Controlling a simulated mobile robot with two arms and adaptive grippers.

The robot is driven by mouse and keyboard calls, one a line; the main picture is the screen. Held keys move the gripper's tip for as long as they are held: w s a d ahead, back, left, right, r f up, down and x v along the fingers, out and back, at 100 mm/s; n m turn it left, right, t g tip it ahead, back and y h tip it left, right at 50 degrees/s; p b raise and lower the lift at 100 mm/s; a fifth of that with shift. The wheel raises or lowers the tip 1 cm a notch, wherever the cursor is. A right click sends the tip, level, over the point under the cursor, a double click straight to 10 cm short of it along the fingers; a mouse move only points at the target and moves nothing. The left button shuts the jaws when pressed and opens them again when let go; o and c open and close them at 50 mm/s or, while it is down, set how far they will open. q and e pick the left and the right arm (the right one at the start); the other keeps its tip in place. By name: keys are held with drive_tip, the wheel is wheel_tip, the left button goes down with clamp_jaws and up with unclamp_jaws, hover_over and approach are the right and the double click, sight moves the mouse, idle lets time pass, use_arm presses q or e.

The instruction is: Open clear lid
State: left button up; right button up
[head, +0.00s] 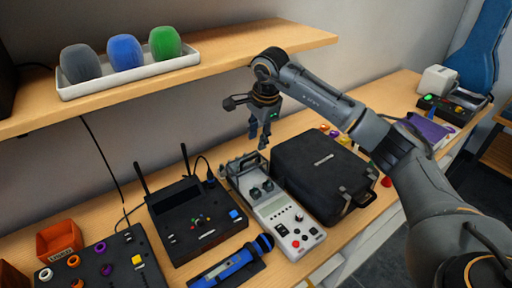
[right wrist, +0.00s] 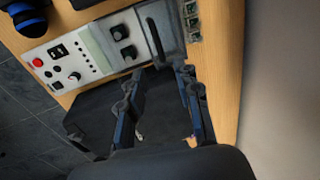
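A long white and grey instrument (head: 285,220) lies on the bench, with dark knobs at its far end and a screen, buttons and a red button nearer. A raised grey frame or handle (head: 240,163) stands at its far end. I cannot clearly make out a clear lid there. My right gripper (head: 259,143) points down above this far end, open and empty. In the right wrist view the gripper (right wrist: 160,78) shows two separated fingers, with the instrument (right wrist: 90,55) beyond their tips. My left gripper is not in view.
A black case (head: 320,172) stands right beside the instrument. A black box with two antennas (head: 190,215) and a blue microphone (head: 235,262) are to its left. A shelf (head: 225,60) with a white tray (head: 135,77) of three rounded objects overhangs the back.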

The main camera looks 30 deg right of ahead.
drive_tip(key=r, duration=0.2)
drive_tip(key=s+r, duration=0.1)
drive_tip(key=r, duration=0.2)
drive_tip(key=shift+d+r, duration=0.1)
drive_tip(key=shift+r, duration=0.2)
drive_tip(key=shift+f, duration=0.1)
